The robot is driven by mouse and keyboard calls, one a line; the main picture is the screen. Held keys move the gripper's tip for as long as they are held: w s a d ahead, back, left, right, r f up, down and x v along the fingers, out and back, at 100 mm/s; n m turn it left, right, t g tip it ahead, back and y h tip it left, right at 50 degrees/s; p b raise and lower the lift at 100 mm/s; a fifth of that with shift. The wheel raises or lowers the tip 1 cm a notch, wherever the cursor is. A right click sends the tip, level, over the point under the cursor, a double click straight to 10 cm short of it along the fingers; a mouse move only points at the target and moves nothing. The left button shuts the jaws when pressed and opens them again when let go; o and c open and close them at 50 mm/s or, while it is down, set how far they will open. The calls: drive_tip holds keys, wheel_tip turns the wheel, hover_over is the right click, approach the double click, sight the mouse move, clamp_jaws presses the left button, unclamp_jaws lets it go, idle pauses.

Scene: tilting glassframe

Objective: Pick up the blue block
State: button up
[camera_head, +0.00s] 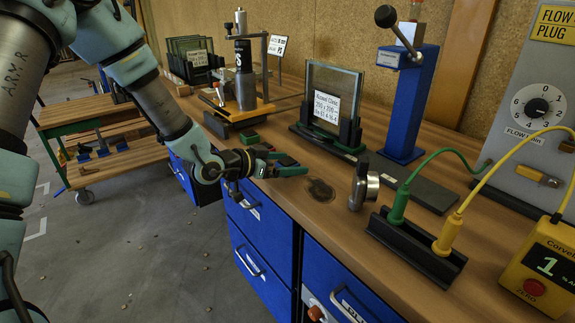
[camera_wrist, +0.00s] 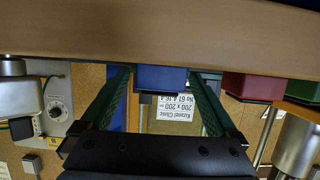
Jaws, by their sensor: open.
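In the wrist view, which looks upside down, the blue block (camera_wrist: 161,78) sits at the edge of the wooden worktop (camera_wrist: 60,35). It lies between the two green fingers of my gripper (camera_wrist: 163,76). The fingers are spread, with a gap visible on each side of the block. In the head view, my gripper (camera_head: 285,165) is low over the front of the bench, pointing right. The blue block cannot be made out there; the gripper seems to cover it.
A red block (camera_wrist: 252,86) and a green block (camera_wrist: 302,88) stand beside it in the wrist view; the green block (camera_head: 250,138) also shows behind my gripper. A glass frame (camera_head: 333,95), a blue lever post (camera_head: 408,105) and a round metal piece (camera_head: 364,186) stand nearby.

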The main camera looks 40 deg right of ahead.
drive_tip(key=shift+c, duration=0.2)
drive_tip(key=c, duration=1.4)
drive_tip(key=shift+c, duration=0.2)
